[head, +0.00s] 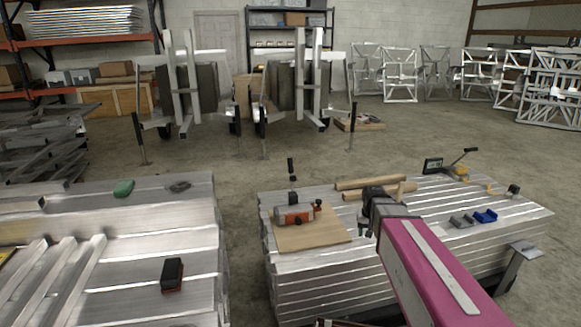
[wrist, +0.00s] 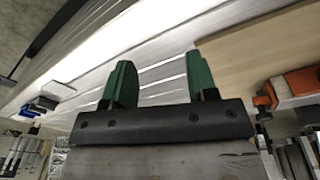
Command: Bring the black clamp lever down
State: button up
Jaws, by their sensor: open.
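A second black-tipped lever (head: 464,155) slants up from a yellow base (head: 458,172) at the back right of the metal stack. I cannot tell for sure which is the clamp lever. My gripper (wrist: 158,70) is open, its two green fingers apart with nothing between them. In the head view my gripper is above the stack, right of the board, apart from both levers; its fingertips are hard to make out there.
The wooden board (head: 318,238) carries an orange and grey tool (head: 296,215), also in the wrist view (wrist: 293,84). Wooden rods (head: 364,183), a green-black device (head: 432,165) and blue bins (head: 485,216) share the metal stack (head: 330,281). Another stack (head: 185,228) stands left across a floor gap.

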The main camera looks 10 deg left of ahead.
jog(key=w+a+r+t, duration=0.1)
jog(key=w+a+r, duration=0.4)
jog(key=w+a, duration=0.5)
jog(key=n+t, duration=0.2)
send_near(290, 162)
jog(key=shift+y, duration=0.4)
jog(key=x, duration=1.1)
jog(key=shift+w+d+f, duration=0.15)
jog(key=shift+w+d, duration=0.1)
jog(key=shift+d, duration=0.05)
grip_shut()
jog(key=shift+d, duration=0.1)
